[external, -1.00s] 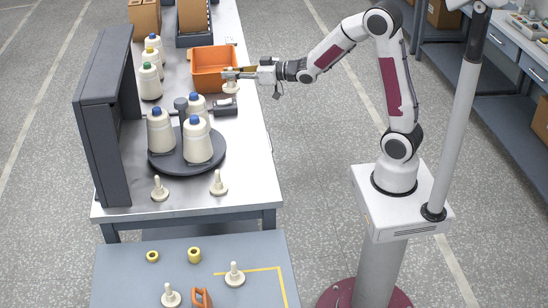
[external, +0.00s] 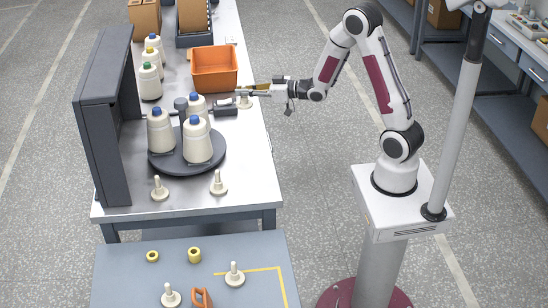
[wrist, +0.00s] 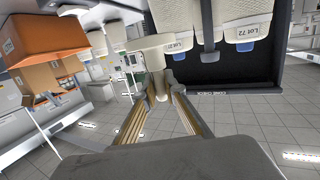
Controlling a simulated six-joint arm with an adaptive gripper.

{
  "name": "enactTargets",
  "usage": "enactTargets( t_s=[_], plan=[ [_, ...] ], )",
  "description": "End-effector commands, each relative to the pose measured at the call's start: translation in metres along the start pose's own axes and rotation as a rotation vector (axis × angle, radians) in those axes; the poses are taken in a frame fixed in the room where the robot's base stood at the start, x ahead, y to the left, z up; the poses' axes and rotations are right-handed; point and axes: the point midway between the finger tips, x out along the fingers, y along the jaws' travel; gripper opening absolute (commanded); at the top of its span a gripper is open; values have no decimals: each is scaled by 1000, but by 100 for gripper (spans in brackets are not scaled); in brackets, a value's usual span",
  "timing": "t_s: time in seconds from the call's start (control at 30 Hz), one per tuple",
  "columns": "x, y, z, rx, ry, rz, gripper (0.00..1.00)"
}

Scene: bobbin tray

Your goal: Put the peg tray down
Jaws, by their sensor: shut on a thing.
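A cream peg tray (external: 245,104), a round base with an upright stem, hangs below my gripper (external: 245,92) near the right edge of the steel table. In the wrist view my fingers (wrist: 161,84) are shut on its stem, and its round base (wrist: 150,43) shows beyond the fingertips. I cannot tell whether the base touches the table. Two similar peg trays stand empty at the front of the steel table, one left (external: 160,190) and one right (external: 219,185).
An orange bin (external: 214,70) stands just behind my gripper. A dark turntable (external: 215,160) with several cones is in front, with a dark panel (external: 105,120) to its left. The blue-grey table (external: 125,280) in front holds two more peg trays and yellow rings.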

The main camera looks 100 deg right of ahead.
Motion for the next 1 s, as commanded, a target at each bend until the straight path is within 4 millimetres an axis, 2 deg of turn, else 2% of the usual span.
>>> enactTargets(
  t_s=[0.1, 0.33, 1.0],
  plan=[
    [3, 0, 19, 3, -4, 1, 0],
    [6, 0, 38, 1, -1, 0, 0],
    [7, 0, 48, 0, 0, 1, 0]
  ],
)
